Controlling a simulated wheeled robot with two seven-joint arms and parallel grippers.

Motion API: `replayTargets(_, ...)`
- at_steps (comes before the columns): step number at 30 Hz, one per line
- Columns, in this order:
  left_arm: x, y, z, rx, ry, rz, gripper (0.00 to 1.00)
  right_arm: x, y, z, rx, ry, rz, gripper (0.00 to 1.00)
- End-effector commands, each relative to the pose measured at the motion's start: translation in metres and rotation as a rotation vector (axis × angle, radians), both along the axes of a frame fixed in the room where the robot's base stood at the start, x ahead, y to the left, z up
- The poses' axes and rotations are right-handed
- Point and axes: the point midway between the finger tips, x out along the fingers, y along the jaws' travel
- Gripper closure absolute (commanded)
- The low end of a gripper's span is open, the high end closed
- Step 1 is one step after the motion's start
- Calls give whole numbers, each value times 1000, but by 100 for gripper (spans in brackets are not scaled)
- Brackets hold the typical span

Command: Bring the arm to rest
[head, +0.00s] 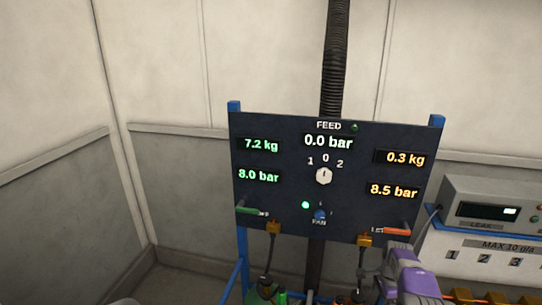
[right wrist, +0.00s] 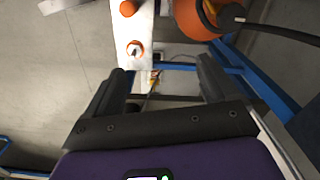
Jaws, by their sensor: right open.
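My right gripper (right wrist: 165,75) is open in the right wrist view, with two dark fingers apart and nothing held between them. A small yellow part (right wrist: 154,78) and blue framework show behind the gap, beyond the fingers. In the head view the purple and grey end of my right arm (head: 412,278) is at the bottom right, below the lower right corner of the dark gauge panel (head: 285,195). My left gripper is not in view.
The panel carries lit readouts, a white selector knob (head: 323,176), a blue fan knob (head: 320,214), a green lever (head: 249,210) and an orange lever (head: 396,231). A leak meter (head: 490,208) stands at right. An orange cylinder (right wrist: 196,18) and white plate (right wrist: 131,62) lie beyond the fingers.

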Motion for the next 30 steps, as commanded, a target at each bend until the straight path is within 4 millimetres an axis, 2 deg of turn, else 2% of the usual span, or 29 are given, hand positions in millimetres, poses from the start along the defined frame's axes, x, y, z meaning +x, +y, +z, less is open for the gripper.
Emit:
replayTargets(1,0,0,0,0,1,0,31,-5,6,-14,12,5,35,13)
replayTargets(8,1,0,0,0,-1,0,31,-25,30,-66,52,-2,196,13)
replayTargets(14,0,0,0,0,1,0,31,-57,63,-117,97,-17,381,13)
replayTargets(17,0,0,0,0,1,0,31,-85,91,-147,131,-33,510,13)
replayTargets(22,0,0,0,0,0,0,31,-152,150,-188,193,-86,780,13)
replayTargets(26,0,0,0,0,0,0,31,-205,191,-200,231,-139,971,13)
replayTargets(30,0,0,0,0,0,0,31,-254,225,-198,259,-197,1139,13)
